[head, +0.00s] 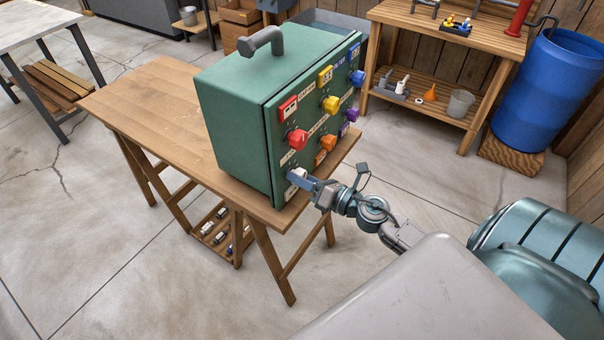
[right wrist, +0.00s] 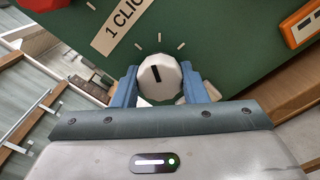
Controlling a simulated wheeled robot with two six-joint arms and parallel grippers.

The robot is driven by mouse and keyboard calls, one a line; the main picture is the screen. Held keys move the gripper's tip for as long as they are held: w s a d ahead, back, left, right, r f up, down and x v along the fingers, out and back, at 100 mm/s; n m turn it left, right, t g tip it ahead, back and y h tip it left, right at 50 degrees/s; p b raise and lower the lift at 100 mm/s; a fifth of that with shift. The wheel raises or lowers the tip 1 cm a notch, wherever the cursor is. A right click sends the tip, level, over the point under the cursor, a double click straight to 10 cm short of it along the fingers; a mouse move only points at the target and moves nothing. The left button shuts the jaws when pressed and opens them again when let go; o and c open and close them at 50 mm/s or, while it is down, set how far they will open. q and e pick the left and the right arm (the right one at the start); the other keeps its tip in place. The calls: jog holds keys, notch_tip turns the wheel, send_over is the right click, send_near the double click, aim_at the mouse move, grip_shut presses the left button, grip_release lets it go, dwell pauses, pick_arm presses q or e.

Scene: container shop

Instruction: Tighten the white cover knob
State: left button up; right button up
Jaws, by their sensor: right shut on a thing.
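The white cover knob (right wrist: 161,75) sits low on the front panel of the green box, below a label that reads "1 CLIC" in part. It is faceted, with a black mark on its face. My right gripper (right wrist: 163,90) has its two blue fingers on either side of the knob and is shut on it. In the head view my right gripper (head: 306,182) reaches the lower near corner of the panel, and the white knob (head: 297,175) shows only in part behind it. The green box (head: 235,120) stands upright on a wooden table (head: 150,110). My left gripper is not in view.
Red (head: 297,139), yellow (head: 331,104), orange (head: 328,142), blue (head: 357,78) and purple (head: 352,115) knobs stick out of the same panel. A wooden workbench (head: 450,45) and a blue barrel (head: 550,90) stand at the back right. The floor right of the table is clear.

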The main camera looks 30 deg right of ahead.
jog(key=m+p, duration=0.1)
jog(key=m, duration=0.2)
jog(key=shift+r+p, duration=0.2)
jog(key=shift+p, duration=0.2)
jog(key=m+p, duration=0.2)
jog(key=shift+m, duration=0.3)
jog(key=m+p, duration=0.3)
jog(key=m, duration=0.1)
jog(key=shift+f+m+p, duration=0.1)
jog(key=shift+m+p, duration=1)
jog(key=shift+m, duration=0.1)
jog(key=o, duration=1)
jog(key=shift+s+f, duration=0.1)
